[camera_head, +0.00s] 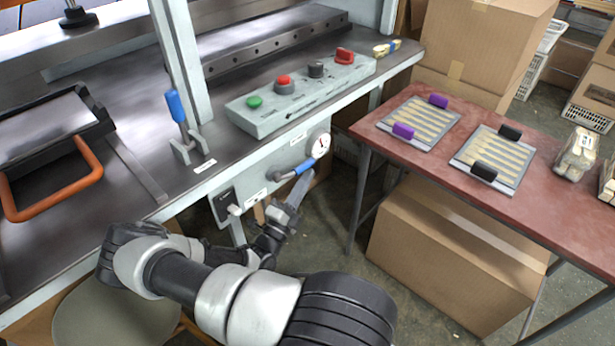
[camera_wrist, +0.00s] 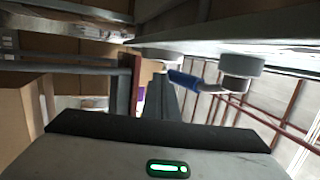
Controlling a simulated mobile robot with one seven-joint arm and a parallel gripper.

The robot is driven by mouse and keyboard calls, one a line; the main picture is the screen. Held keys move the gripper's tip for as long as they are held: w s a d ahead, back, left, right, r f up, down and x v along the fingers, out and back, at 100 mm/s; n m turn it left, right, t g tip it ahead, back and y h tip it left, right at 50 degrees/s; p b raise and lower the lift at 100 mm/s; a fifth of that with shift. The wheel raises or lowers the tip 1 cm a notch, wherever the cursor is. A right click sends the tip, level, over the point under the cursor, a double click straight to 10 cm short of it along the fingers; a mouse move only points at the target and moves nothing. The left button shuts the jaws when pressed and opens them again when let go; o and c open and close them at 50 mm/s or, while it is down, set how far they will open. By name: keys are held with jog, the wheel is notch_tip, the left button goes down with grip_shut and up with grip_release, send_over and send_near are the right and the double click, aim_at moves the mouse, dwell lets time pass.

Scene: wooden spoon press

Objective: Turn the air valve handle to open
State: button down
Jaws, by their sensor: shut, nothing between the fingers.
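The air valve handle is a blue-gripped lever (camera_head: 304,166) on the front panel of the press, just below and left of a round gauge (camera_head: 320,145). It points up and right in the head view. In the wrist view the blue handle (camera_wrist: 184,79) sticks out leftward from a grey round valve body (camera_wrist: 240,66). My gripper (camera_head: 300,182) is shut and empty, just below the handle in the head view. In the wrist view its dark fingers (camera_wrist: 148,88) lie left of the handle. I cannot tell whether they touch it.
A black switch (camera_head: 224,205) sits on the panel left of the valve. Above is a control box (camera_head: 300,97) with several buttons. An upright blue-handled lever (camera_head: 177,108) stands on the press table. A red-brown table (camera_head: 545,205) with trays stands right, over a cardboard box (camera_head: 440,250).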

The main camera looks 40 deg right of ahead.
jog(key=v, duration=1.6)
jog(key=shift+a+p, duration=0.2)
jog(key=shift+p, duration=0.15)
jog(key=shift+s+f, duration=0.1)
